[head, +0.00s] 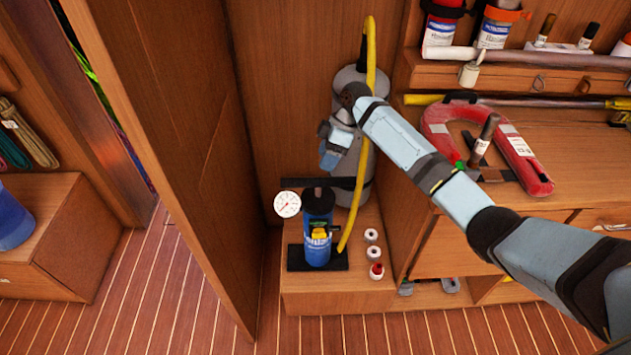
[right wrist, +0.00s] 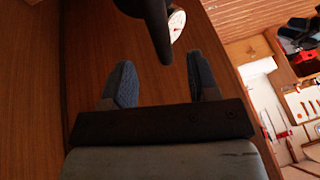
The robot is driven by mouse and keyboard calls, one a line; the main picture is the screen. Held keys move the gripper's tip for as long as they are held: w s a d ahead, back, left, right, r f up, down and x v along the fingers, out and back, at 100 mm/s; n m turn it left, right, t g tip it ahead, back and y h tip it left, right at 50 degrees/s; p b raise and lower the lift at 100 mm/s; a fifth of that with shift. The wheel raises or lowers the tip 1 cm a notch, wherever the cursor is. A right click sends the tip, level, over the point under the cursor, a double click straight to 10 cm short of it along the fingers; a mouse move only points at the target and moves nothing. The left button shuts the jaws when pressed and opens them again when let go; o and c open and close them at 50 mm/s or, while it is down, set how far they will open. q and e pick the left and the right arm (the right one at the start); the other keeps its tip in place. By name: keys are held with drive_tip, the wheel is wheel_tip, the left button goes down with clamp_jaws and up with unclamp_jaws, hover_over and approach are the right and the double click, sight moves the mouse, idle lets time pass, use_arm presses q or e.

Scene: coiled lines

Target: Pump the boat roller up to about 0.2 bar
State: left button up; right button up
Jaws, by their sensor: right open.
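A blue hand pump (head: 317,235) stands upright on a black foot plate on the low wooden ledge, with its black crossbar handle (head: 300,183) down near the body. A round white gauge (head: 287,204) sits beside it; part of it shows in the right wrist view (right wrist: 177,24). A yellow hose (head: 370,60) runs from the pump up over a grey cylinder, probably the boat roller (head: 347,88). My right gripper (head: 332,152) is open and empty above the handle. In the right wrist view, the dark handle end (right wrist: 153,25) points between the spread fingers. The gauge reading is too small to tell.
A wooden panel (head: 190,160) stands close on the left. The striped floor in front is clear.

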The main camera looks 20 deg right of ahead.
sight(314, 182)
drive_tip(key=x, duration=0.9)
drive_tip(key=shift+d, duration=0.1)
clamp_jaws()
